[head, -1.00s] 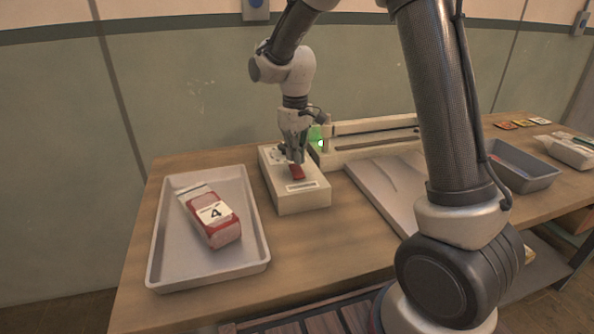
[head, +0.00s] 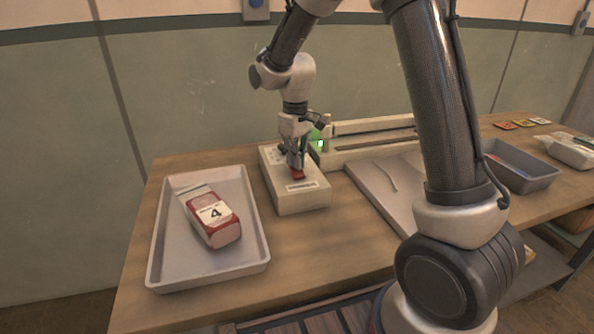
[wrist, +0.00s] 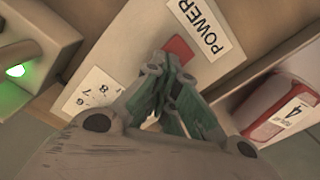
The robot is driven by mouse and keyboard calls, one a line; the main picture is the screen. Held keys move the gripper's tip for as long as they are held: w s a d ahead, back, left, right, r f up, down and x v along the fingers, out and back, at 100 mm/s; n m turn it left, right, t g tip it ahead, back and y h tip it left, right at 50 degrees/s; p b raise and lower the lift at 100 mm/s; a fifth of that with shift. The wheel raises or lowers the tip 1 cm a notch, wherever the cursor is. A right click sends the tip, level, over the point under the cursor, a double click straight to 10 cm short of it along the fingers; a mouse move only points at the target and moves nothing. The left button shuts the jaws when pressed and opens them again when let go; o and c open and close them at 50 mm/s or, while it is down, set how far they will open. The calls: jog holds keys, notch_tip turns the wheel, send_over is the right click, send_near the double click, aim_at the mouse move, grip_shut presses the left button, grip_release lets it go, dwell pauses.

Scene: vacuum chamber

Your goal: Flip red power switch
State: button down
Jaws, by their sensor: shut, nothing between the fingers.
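The red power switch (head: 298,174) is on top of a cream control box (head: 302,200) on the table. In the wrist view the red switch (wrist: 179,50) shows beside the label "POWER" (wrist: 204,28), partly hidden by my fingers. My gripper (head: 294,165) is shut and empty, pointing down at the switch. In the wrist view my gripper (wrist: 168,72) has its fingertips at the edge of the switch. I cannot tell for sure whether they touch it. A green light (wrist: 18,71) is lit on the sealer-like machine (head: 365,147) beside the box.
A grey tray (head: 165,262) with a red-and-white package marked 4 (head: 213,216) lies left of the box. A pale plate (head: 382,185) lies right of it, and a grey bin (head: 525,172) stands farther right. A wall is behind the table.

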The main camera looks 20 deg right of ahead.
aim_at(301, 173)
jog(key=shift+f, duration=0.3)
jog(key=shift+r, duration=3.5)
jog(key=s+f, duration=0.1)
jog(key=s, duration=0.1)
jog(key=shift+s+d+f+m+g, duration=0.35)
jog(key=shift+d+m+g, duration=0.05)
jog(key=s+d+r+m+t, duration=0.1)
jog(key=s+d+r, duration=0.2)
jog(key=s, duration=0.5)
jog(key=s+d+r+m+t, duration=0.2)
jog(key=s+d+r, duration=0.2)
jog(key=s, duration=0.5)
jog(key=s+d+r+m+t, duration=0.2)
jog(key=s+d+r, duration=0.2)
jog(key=s+d, duration=0.3)
jog(key=shift+s+r, duration=0.15)
jog(key=shift+s, duration=0.5)
